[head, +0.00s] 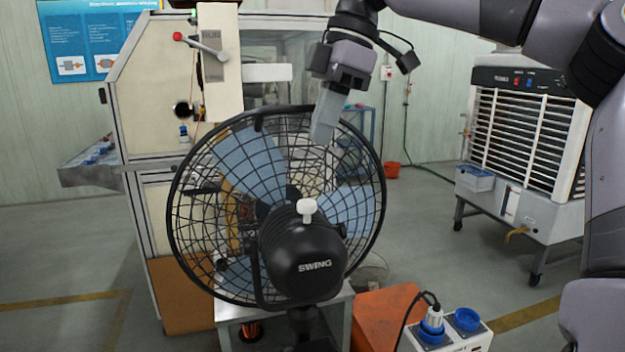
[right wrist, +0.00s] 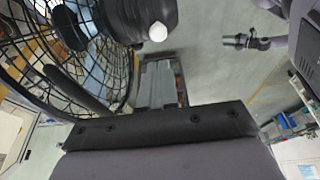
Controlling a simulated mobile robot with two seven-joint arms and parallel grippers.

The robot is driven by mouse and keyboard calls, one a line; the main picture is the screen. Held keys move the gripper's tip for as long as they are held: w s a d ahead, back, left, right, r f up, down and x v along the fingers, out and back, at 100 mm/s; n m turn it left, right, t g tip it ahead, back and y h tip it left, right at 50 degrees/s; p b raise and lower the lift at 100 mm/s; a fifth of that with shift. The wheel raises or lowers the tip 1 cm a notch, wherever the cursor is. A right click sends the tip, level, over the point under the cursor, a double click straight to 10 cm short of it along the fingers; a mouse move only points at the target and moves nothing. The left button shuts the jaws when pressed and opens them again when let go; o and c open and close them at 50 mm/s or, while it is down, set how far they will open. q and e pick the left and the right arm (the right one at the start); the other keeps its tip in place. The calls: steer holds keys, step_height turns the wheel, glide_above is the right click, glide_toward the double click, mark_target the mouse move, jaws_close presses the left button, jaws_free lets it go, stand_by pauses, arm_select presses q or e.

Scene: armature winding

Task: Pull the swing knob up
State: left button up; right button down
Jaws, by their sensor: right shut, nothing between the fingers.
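The swing knob (head: 307,207) is a small white knob on top of the black motor housing (head: 302,262) marked SWING, at the back of a caged fan (head: 275,180). It also shows as a white tip in the right wrist view (right wrist: 157,32). My right gripper (head: 323,132) is shut and empty, pointing down above the knob and apart from it, in front of the upper part of the fan cage. Its closed fingers show in the right wrist view (right wrist: 161,70).
A winding machine cabinet (head: 150,130) stands behind the fan at left. An air cooler (head: 530,140) stands at right. A socket box with blue sockets (head: 455,338) and an orange box (head: 380,318) are at the front right. Open floor lies between the fan and cooler.

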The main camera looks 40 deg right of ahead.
mark_target(306, 202)
arm_select(q)
steer(key=shift+r, duration=0.1)
arm_select(e)
steer(key=x, duration=0.5)
steer(key=d+x, duration=0.1)
steer(key=x, duration=0.2)
steer(key=shift+s+a+f, duration=0.1)
steer(key=shift+s+f, duration=0.05)
steer(key=shift+f, duration=0.15)
